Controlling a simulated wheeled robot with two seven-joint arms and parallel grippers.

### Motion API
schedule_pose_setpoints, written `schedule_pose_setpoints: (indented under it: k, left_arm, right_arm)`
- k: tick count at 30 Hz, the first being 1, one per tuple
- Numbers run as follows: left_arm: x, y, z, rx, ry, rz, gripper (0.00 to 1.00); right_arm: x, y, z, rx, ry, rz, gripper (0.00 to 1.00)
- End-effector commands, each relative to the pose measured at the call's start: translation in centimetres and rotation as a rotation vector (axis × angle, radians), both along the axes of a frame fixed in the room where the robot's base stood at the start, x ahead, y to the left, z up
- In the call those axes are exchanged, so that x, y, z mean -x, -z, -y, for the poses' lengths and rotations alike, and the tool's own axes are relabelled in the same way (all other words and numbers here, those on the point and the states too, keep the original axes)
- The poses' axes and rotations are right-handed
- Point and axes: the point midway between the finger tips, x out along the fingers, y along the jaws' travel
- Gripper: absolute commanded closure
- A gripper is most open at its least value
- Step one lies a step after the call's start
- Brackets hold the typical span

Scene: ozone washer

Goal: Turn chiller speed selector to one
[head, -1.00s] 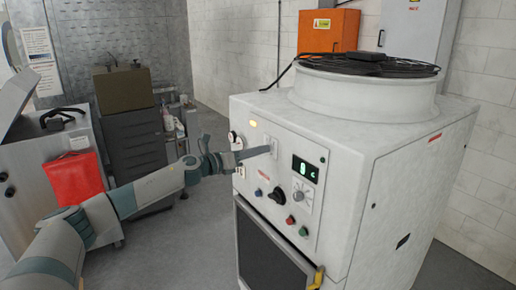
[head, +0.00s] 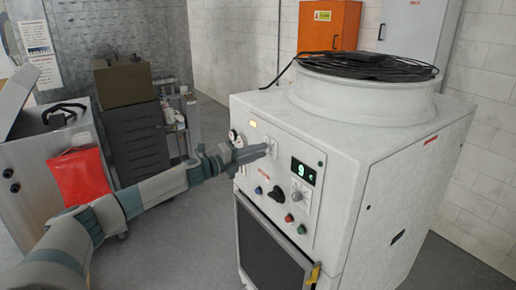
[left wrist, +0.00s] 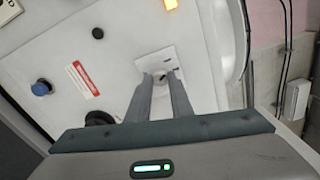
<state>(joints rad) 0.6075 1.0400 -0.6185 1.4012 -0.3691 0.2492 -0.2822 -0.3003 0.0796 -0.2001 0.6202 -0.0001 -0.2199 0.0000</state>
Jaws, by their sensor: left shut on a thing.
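The white chiller cabinet (head: 390,190) stands at the right with its control panel facing my left arm. My left gripper (head: 268,149) is at a small pale plate (head: 273,140) at the panel's upper left. In the left wrist view the gripper (left wrist: 162,77) has its fingertips on either side of a small dark selector (left wrist: 160,76) on that plate, and is shut on it. The fingers hide much of the selector, so its setting cannot be read. My right gripper is not in view.
Beside the plate are a lit digital display (head: 304,171), a grey dial (head: 299,197), a black rotary knob (head: 277,194) and a blue button (head: 259,190). A red button (head: 288,218) and a green button (head: 302,230) sit lower. An amber lamp (head: 253,123) is lit. Open floor lies left of the cabinet.

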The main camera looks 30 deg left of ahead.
Motion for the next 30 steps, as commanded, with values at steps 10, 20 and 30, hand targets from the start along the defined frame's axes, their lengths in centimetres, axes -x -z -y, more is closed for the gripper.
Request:
schedule_pose_setpoints:
  k: [10, 20, 30]
  left_arm:
    - [-0.04, -0.17, -0.11, 0.18, -0.003, -0.073, 1.0]
    - [-0.04, -0.08, -0.11, 0.218, -0.002, -0.089, 1.0]
    - [-0.04, -0.06, -0.1, 0.216, -0.002, -0.088, 0.62]
  right_arm:
    - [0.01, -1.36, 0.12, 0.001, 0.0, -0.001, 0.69]
    - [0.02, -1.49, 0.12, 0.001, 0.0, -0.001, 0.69]
    - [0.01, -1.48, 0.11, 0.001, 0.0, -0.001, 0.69]
